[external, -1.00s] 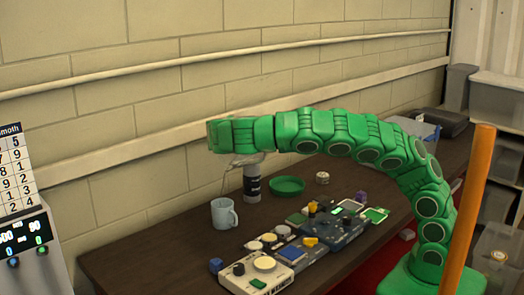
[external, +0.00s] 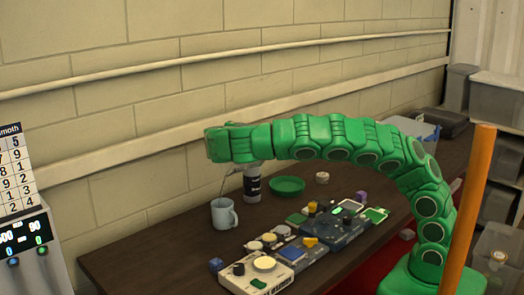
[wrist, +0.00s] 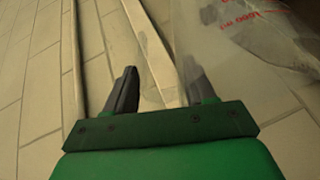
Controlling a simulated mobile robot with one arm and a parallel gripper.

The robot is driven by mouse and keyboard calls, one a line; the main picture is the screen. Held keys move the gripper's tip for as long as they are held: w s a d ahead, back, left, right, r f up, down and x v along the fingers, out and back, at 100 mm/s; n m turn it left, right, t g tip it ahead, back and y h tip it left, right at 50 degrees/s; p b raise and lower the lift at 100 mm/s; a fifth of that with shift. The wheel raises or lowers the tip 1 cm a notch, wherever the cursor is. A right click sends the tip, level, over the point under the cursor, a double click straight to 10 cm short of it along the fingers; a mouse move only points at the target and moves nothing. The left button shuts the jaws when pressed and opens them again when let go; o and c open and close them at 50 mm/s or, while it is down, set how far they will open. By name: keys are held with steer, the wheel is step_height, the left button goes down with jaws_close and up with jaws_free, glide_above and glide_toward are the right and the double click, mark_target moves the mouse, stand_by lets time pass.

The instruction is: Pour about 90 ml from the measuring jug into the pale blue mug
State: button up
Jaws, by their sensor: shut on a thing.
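The pale blue mug (external: 224,214) stands upright on the dark table in the external view, its handle to the right. My gripper (wrist: 160,85) is shut on the clear measuring jug (wrist: 245,35). In the wrist view the jug's see-through wall with red markings covers the upper right, and one dark finger shows through it. In the external view only a faint part of the jug (external: 232,173) shows below the green arm end, above the mug and a little to its right. The jug looks tilted. Its liquid level and any stream cannot be made out.
A bottle with a black label (external: 252,186) stands close behind and right of the mug. A green dish (external: 287,185) lies farther right. Several electronic boxes (external: 265,267) cover the table's front. The wall runs along the back.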

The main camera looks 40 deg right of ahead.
steer(key=shift+a+f+h, duration=0.15)
steer(key=shift+a+f, duration=0.15)
steer(key=shift+f, duration=0.3)
steer(key=shift+a+f+h, duration=0.15)
steer(key=shift+a+f, duration=0.15)
steer(key=shift+f, duration=0.25)
steer(key=shift+y, duration=0.7)
steer(key=d+r, duration=0.1)
steer(key=r, duration=0.1)
steer(key=d+r, duration=0.1)
steer(key=r, duration=0.1)
steer(key=d+r, duration=0.1)
steer(key=r, duration=0.1)
steer(key=shift+w+d+r+m+g+y, duration=0.1)
steer(key=shift+d+r+m+g+y, duration=0.2)
steer(key=shift+d+r+y, duration=0.35)
steer(key=shift+w+d+f+m+y, duration=0.1)
steer(key=shift+d+f+m+y, duration=0.2)
steer(key=shift+d+f+y, duration=0.5)
steer(key=shift+g, duration=0.3)
